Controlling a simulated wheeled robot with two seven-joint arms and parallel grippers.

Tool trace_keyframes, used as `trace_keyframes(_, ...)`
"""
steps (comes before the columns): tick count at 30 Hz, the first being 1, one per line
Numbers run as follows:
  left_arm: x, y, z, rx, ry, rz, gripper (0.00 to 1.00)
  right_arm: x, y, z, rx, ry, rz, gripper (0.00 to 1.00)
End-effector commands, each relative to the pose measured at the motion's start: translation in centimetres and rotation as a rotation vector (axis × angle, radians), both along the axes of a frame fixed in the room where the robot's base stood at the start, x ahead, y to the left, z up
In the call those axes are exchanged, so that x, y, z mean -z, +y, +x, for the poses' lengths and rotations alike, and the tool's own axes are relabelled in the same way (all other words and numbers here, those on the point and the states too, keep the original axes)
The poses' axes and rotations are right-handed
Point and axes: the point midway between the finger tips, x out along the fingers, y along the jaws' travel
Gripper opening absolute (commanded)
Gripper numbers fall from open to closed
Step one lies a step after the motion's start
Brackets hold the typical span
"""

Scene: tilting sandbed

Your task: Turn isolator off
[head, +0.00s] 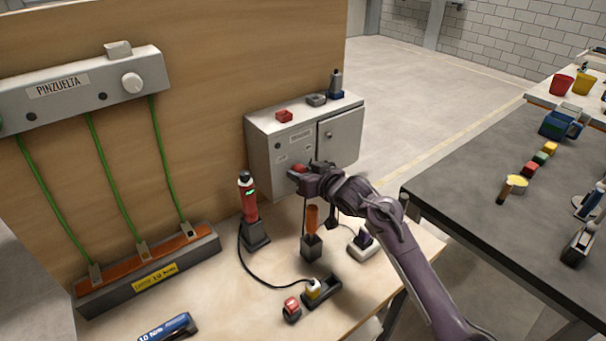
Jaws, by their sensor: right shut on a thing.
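A grey metal cabinet (262,158) with a door and small labels stands on the wooden bench against the plywood board. A small red part (298,168), which looks like the isolator's handle, shows at the lower front of the cabinet. My right gripper (300,180) is at this part, shut on it, with the arm coming in from the lower right. The gripper hides most of the red part and the cabinet's lower front, so I cannot tell the handle's angle. My left gripper is not in view.
A red-and-black tool (248,205) stands in a dark holder on the bench. An orange-handled tool (312,217) stands nearby, close under my right arm. Small items sit on the cabinet top. A dark table (470,190) with several objects is at the right.

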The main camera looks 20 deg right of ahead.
Motion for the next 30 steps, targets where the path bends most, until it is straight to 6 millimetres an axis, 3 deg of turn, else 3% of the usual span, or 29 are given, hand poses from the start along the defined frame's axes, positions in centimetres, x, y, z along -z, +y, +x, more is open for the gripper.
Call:
trace_keyframes(8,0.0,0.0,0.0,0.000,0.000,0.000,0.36,0.1,-0.1,0.0,0.001,0.002,-0.003,0.15)
trace_keyframes(9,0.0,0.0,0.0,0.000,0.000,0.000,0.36,0.1,-0.1,0.0,0.000,0.002,-0.003,0.40)
trace_keyframes(14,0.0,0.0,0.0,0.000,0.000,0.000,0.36,0.1,-0.1,0.0,0.000,0.002,-0.002,0.59)
trace_keyframes(23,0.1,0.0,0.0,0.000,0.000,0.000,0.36,0.0,-0.1,-0.2,0.000,0.000,-0.001,0.59)
trace_keyframes(30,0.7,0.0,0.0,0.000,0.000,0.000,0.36,-0.8,-1.1,-3.0,0.001,-0.001,-0.003,0.59)
